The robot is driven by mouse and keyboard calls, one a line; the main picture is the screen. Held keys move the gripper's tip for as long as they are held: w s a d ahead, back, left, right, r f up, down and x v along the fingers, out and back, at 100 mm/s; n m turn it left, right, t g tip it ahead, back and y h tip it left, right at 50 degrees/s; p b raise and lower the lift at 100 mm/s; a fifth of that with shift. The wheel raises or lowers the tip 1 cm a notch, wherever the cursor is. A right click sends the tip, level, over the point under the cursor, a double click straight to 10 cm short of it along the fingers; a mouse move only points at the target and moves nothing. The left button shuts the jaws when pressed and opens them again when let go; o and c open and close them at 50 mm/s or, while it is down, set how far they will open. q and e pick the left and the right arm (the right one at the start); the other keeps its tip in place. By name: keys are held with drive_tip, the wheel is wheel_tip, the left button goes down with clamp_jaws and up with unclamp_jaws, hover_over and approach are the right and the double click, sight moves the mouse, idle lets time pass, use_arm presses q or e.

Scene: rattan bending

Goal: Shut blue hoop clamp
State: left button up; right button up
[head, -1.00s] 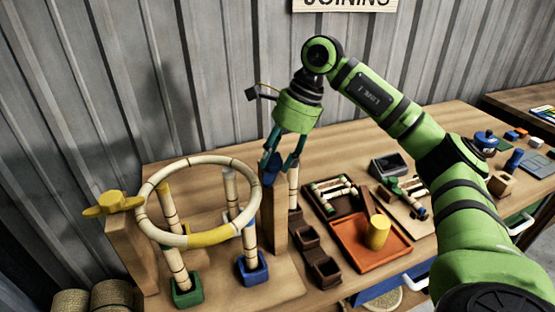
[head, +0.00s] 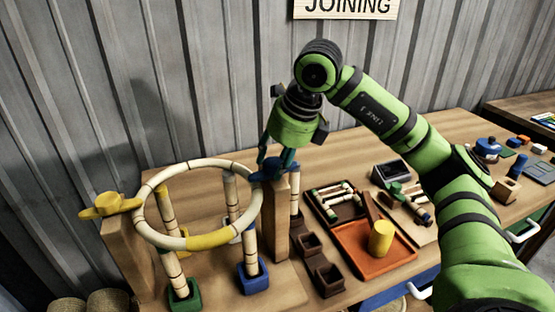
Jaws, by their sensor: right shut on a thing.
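The blue hoop clamp (head: 272,170) sits on top of the right wooden post (head: 276,222), at the right side of the rattan hoop (head: 196,165). Its blue part lies about level and reaches left to the hoop's rim. My right gripper (head: 277,162) comes down from above, its fingers shut on the blue clamp and partly hiding it. A yellow clamp (head: 110,205) sits on the left post, at the hoop's left edge. The hoop rests level above several upright rattan legs. My left gripper is not in view.
Green (head: 185,295) and blue (head: 253,277) sockets hold legs below the hoop. Right of the post are brown cups (head: 327,278), an orange tray (head: 372,258) with a yellow cylinder (head: 380,238), and a dark tray of rattan pieces (head: 334,198).

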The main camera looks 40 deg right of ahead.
drive_tip(key=shift+w+r+m+t, duration=0.15)
drive_tip(key=shift+r+m+t, duration=0.2)
drive_tip(key=shift+m, duration=0.25)
drive_tip(key=shift+h, duration=0.3)
drive_tip(key=o, duration=1.1)
drive_tip(key=shift+w+f, duration=0.1)
drive_tip(key=shift+f, duration=0.05)
drive_tip(key=v, duration=1.2)
drive_tip(key=shift+w, duration=0.2)
